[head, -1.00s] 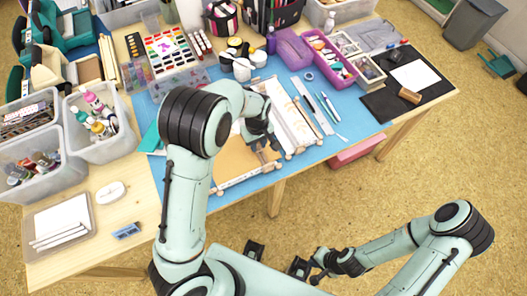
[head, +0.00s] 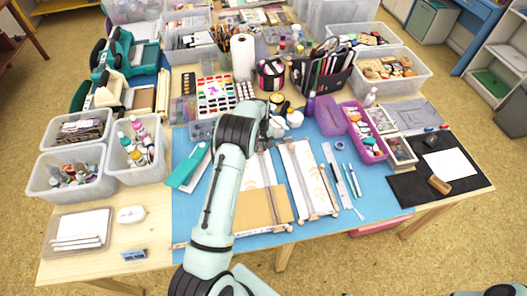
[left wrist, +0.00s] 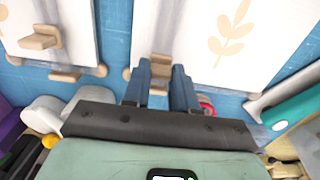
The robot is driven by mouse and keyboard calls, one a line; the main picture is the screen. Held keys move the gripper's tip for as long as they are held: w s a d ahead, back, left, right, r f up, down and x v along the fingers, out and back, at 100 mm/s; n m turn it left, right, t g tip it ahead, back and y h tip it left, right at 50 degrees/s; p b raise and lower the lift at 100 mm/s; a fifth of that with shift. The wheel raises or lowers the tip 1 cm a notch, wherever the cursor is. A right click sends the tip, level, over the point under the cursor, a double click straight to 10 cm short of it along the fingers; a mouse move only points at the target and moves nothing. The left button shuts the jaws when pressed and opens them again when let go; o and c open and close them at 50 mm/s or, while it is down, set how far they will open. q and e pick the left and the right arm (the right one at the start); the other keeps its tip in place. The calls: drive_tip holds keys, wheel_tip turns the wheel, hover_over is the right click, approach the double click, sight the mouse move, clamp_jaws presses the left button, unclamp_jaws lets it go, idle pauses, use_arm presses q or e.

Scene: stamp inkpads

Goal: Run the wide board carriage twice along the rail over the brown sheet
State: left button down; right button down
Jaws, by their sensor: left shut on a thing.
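The brown sheet (head: 258,212) lies on the near part of the left white board, on the blue mat. A pale rail (head: 281,192) runs along that board's right side. My left gripper (left wrist: 160,88) is beyond the brown sheet, near the far end of the rail. In the left wrist view its fingers are shut on a small wooden block (left wrist: 160,66), which I take for the wide board carriage's handle. My arm and gripper hide most of the carriage in the head view. The right gripper is out of view.
A second white board (head: 309,180) with its own wooden knob (left wrist: 40,40) lies to the right. A teal tool (head: 187,170) lies to the left. Tools and a purple tray (head: 362,135) are further right.

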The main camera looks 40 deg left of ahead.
use_arm(q)
drive_tip(key=shift+w+a, duration=0.1)
drive_tip(key=shift+w, duration=0.05)
drive_tip(key=c, duration=0.9)
unclamp_jaws()
drive_tip(key=shift+r, duration=0.1)
wheel_tip(320, 180, up, 13)
drive_tip(key=shift+r, duration=0.15)
